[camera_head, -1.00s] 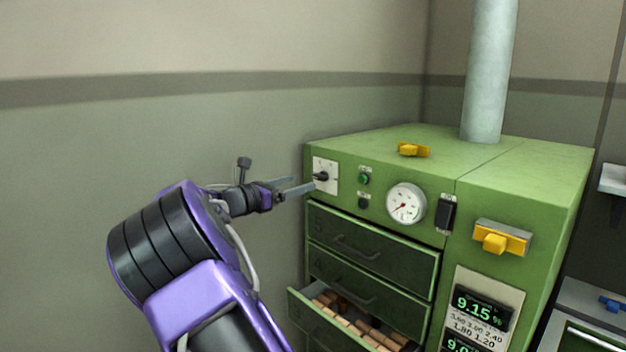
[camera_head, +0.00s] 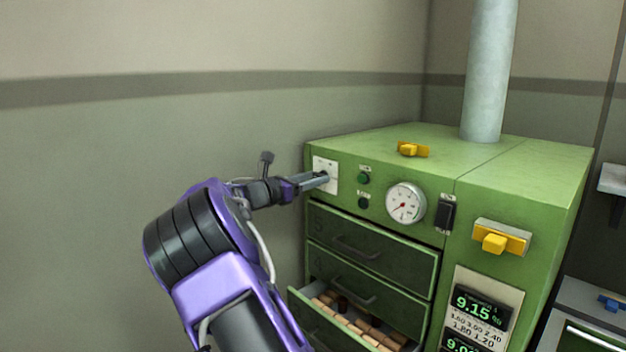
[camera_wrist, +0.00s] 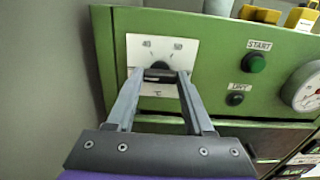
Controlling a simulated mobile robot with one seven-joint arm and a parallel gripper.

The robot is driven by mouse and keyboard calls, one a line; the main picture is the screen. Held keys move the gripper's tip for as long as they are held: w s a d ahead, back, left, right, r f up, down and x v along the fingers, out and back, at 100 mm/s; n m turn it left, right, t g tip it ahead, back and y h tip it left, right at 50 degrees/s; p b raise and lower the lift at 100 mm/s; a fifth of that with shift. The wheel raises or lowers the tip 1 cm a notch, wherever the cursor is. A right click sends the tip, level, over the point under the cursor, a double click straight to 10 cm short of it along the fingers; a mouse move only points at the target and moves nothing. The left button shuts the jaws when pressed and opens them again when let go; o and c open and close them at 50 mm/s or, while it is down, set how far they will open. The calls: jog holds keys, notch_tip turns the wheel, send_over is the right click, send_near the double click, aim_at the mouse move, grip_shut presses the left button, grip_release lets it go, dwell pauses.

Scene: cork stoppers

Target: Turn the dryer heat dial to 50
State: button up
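The heat dial is a dark knob on a white plate at the upper left of the green dryer's front. In the wrist view the dial (camera_wrist: 160,74) sits between my two fingertips, and the marks 40 and 50 show above it on the plate (camera_wrist: 190,52). My gripper (camera_head: 326,180) reaches the dial from the left, and its fingers also show in the wrist view (camera_wrist: 161,76). The fingers look closed against the knob's two sides. The fingers mostly hide the knob in the head view, and its exact pointing is hard to read.
Right of the dial are a green start button (camera_head: 364,179), a dark button below it (camera_head: 363,202) and a round gauge (camera_head: 405,203). An open drawer with corks (camera_head: 350,325) juts out below. A yellow handle (camera_head: 497,240) sticks out at right. Left of the dryer is clear wall.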

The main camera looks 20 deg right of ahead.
grip_shut()
jog(key=shift+f+m+b, duration=0.1)
jog(key=shift+m+b, duration=0.3)
jog(key=shift+b, duration=0.05)
jog(key=m+b, duration=1)
jog(key=m, duration=1.3)
jog(key=shift+b, duration=0.3)
